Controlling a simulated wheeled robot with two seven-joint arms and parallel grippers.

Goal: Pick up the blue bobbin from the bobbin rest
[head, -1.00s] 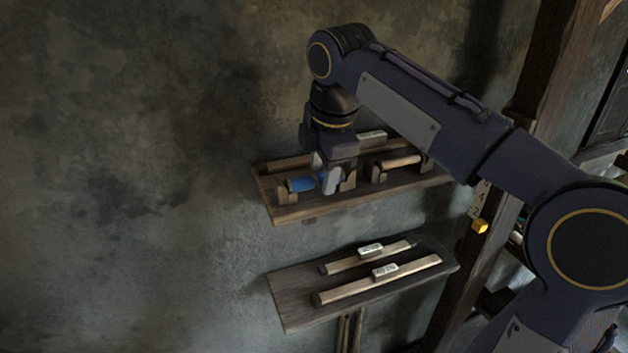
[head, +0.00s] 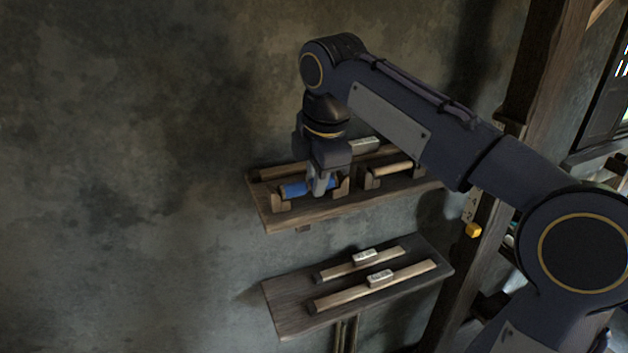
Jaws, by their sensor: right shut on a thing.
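The blue bobbin (head: 294,190) lies across the wooden bobbin rest (head: 277,205) at the left end of the upper shelf. My right gripper (head: 320,190) points down over the bobbin and is shut on it around its middle. The bobbin still appears to lie level between the two uprights of the rest. The gripper hides part of the bobbin. My left gripper is not in view.
The upper shelf (head: 300,219) also carries a second rest with a pale bobbin (head: 391,170) close to the right. A lower shelf (head: 285,307) holds two labelled sticks. A wooden post (head: 480,235) stands at right. The wall at left is clear.

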